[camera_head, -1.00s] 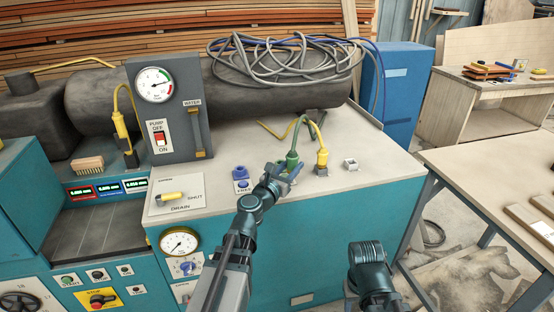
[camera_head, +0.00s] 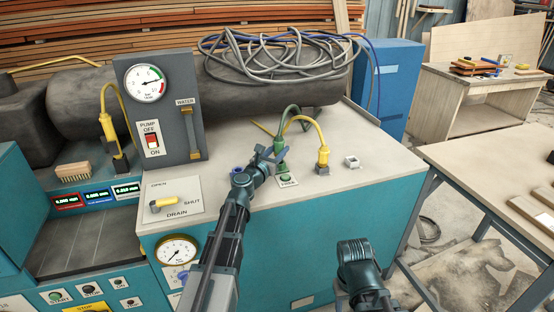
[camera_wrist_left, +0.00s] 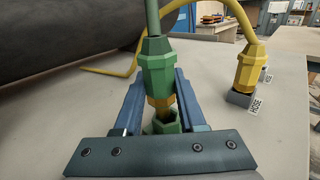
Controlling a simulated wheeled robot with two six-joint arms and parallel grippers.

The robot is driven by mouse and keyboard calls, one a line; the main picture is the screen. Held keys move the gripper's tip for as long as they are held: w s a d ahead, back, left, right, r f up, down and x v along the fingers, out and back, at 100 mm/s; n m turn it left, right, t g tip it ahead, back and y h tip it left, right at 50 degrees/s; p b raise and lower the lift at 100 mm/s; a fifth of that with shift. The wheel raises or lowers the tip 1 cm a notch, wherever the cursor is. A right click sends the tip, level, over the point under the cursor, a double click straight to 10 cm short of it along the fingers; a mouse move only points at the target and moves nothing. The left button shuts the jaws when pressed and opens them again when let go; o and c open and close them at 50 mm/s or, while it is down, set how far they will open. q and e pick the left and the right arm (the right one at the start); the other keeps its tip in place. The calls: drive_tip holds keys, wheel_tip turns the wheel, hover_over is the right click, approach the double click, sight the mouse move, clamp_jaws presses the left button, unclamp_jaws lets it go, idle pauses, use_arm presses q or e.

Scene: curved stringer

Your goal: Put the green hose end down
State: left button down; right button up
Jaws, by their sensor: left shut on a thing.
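The green hose end (camera_head: 281,148) is upright over a green socket (camera_head: 286,179) on the machine's top. In the left wrist view the hose end (camera_wrist_left: 157,72) shows between my fingers, with its brass-coloured tip just above or partly in the green socket (camera_wrist_left: 163,121); I cannot tell which. My left gripper (camera_head: 272,158) is shut on the green hose end. The green hose bends from its top to the right, behind the yellow hose end (camera_head: 323,157). My right arm shows at the bottom, but its gripper jaws are not visible.
The yellow hose end stands in a grey socket to the right. The pump panel (camera_head: 157,105) rises at left. Bare worktop lies at the right.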

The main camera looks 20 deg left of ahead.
use_arm(q)
drive_tip(key=shift+s+d+f+b, duration=0.15)
drive_tip(key=shift+f+b, duration=0.15)
drive_tip(key=shift+f, duration=0.3)
drive_tip(key=shift+w+d+f+b, duration=0.1)
drive_tip(key=shift+f+b, duration=0.2)
drive_tip(key=shift+f, duration=0.25)
drive_tip(key=shift+a+r, duration=0.1)
use_arm(e)
wheel_tip(320, 180, down, 2)
drive_tip(key=shift+d+f, duration=0.1)
use_arm(q)
drive_tip(key=c, duration=0.9)
unclamp_jaws()
drive_tip(key=shift+f, duration=0.2)
drive_tip(key=shift+c, duration=0.2)
drive_tip(key=o, duration=0.5)
drive_tip(key=shift+c, duration=0.2)
use_arm(e)
drive_tip(key=shift+f, duration=0.1)
